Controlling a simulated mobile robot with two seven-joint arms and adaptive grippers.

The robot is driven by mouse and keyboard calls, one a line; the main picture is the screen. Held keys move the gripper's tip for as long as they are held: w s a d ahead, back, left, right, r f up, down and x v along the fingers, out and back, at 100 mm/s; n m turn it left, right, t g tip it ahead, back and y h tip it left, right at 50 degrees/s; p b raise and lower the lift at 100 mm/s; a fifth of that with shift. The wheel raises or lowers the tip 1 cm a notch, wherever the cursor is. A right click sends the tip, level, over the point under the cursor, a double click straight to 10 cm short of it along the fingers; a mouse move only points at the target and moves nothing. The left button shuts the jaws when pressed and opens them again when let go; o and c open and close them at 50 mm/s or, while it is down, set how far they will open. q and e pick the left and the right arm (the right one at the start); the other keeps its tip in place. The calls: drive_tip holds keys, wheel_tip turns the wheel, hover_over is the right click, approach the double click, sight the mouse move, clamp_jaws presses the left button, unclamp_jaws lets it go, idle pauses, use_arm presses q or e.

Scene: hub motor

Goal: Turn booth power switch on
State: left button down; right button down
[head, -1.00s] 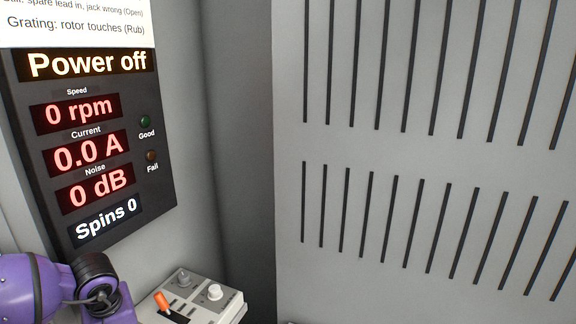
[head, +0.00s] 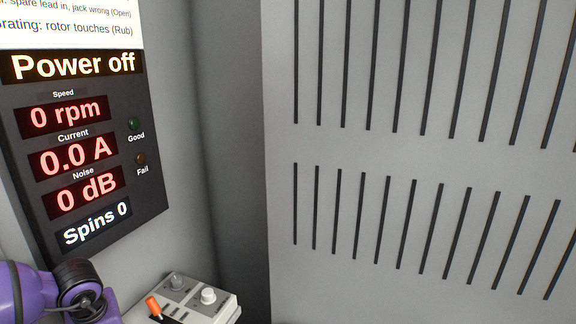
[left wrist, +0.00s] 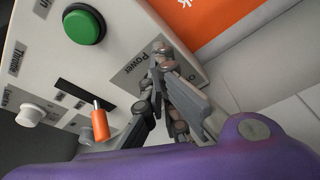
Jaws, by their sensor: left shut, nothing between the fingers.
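The white control box (left wrist: 60,60) fills much of the left wrist view, with a "Power" label (left wrist: 128,63) near its edge. My left gripper (left wrist: 163,70) is shut and empty right beside that label. Its fingers cover the area around the label, and I cannot make out the power switch itself or whether they touch it. In the head view the box (head: 215,310) shows at the bottom, and the display panel (head: 75,66) reads "Power off". My right gripper is in neither view.
The box also carries a green button (left wrist: 84,25), an orange lever (left wrist: 100,122) and a white knob (left wrist: 31,115). A grey slotted wall panel (head: 400,150) stands on the right. The panel's Good (head: 134,124) and Fail (head: 141,158) lamps look dark.

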use_arm(q)
drive_tip(key=shift+s+a, duration=0.3)
